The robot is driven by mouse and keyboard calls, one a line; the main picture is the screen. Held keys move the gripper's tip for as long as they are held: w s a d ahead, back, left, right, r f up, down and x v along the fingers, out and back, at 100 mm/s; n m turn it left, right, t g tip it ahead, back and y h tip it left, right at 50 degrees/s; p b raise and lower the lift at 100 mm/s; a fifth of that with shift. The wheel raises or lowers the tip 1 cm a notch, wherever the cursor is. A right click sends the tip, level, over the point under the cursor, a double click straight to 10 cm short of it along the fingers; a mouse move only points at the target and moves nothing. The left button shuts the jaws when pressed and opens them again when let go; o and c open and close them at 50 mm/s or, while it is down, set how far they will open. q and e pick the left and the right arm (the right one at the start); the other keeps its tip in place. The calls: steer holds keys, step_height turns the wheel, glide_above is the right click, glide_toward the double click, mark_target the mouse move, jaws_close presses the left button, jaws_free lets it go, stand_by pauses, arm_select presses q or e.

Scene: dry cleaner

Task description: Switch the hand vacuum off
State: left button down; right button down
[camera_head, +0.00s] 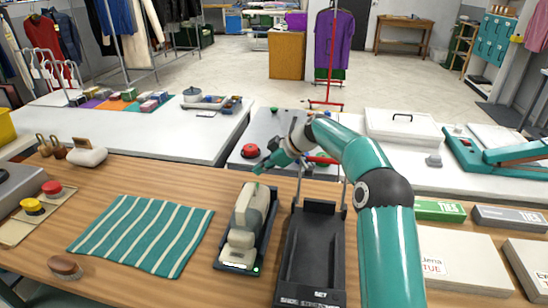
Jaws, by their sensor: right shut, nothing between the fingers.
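The hand vacuum (242,222) is a cream, rounded device with a grey section. It lies in a dark tray-like base (233,266) on the wooden table, left of centre. A small green light shows at the base's near right corner. My right gripper (258,171) is shut and empty. It reaches in from the right and appears just above the far end of the vacuum. Whether it touches the vacuum cannot be told. The vacuum's switch is too small to make out. My left gripper is not in view.
A black stand with an upright frame (312,255) is right of the vacuum, beside my right arm. A green striped cloth (142,235) lies to the left, with a brush (65,267) near it. Red and yellow buttons (33,206) are at far left. Boxes (460,258) are at right.

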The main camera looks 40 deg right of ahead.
mark_target(260, 188)
steer(key=shift+w+f, duration=0.15)
steer(key=shift+f, duration=0.95)
steer(key=shift+w+f, duration=0.15)
steer(key=shift+f, duration=0.9)
steer(key=shift+d, duration=0.1)
steer(key=shift+s+d, duration=0.15)
steer(key=shift+d, duration=0.05)
steer(key=shift+d+f, duration=0.1)
steer(key=shift+f, duration=0.05)
steer(key=shift+a, duration=0.4)
